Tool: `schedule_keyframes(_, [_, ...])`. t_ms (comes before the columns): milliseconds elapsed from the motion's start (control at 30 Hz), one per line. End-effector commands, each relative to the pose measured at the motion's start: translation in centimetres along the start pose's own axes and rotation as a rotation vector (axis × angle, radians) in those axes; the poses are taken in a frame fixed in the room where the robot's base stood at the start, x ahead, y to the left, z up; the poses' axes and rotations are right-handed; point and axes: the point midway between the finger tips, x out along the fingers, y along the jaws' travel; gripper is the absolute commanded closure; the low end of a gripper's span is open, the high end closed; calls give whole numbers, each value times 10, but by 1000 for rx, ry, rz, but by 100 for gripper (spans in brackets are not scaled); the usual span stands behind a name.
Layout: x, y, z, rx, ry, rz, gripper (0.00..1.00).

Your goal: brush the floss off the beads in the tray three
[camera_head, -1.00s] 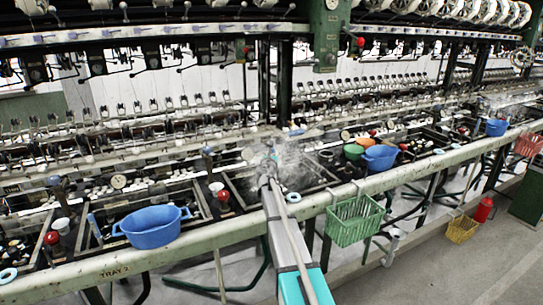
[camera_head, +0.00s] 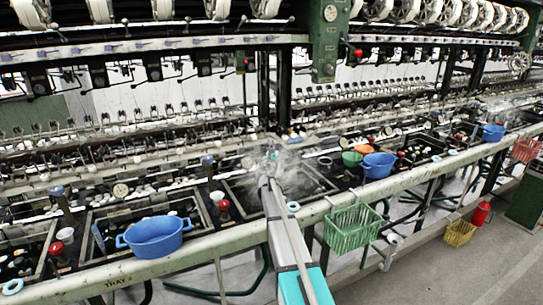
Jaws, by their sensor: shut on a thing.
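A tray (camera_head: 203,211) with a pale metal rim lies behind that rail, partly hidden by a blue basket. Small pale and dark pieces show in it; I cannot tell beads from floss. My gripper (camera_head: 272,156) is at the far end of my arm, over the steaming tray to the right of this one. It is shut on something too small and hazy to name.
Reeling machinery crosses the back. Open floor (camera_head: 440,277) lies at lower right.

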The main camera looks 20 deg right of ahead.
Motion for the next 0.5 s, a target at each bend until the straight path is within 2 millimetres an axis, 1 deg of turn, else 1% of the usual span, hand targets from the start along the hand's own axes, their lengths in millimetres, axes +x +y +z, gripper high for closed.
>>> schedule_keyframes(33, [0,0,5,0,0,0,100])
schedule_keyframes(500, [-2,-1,26,0,0,0,100])
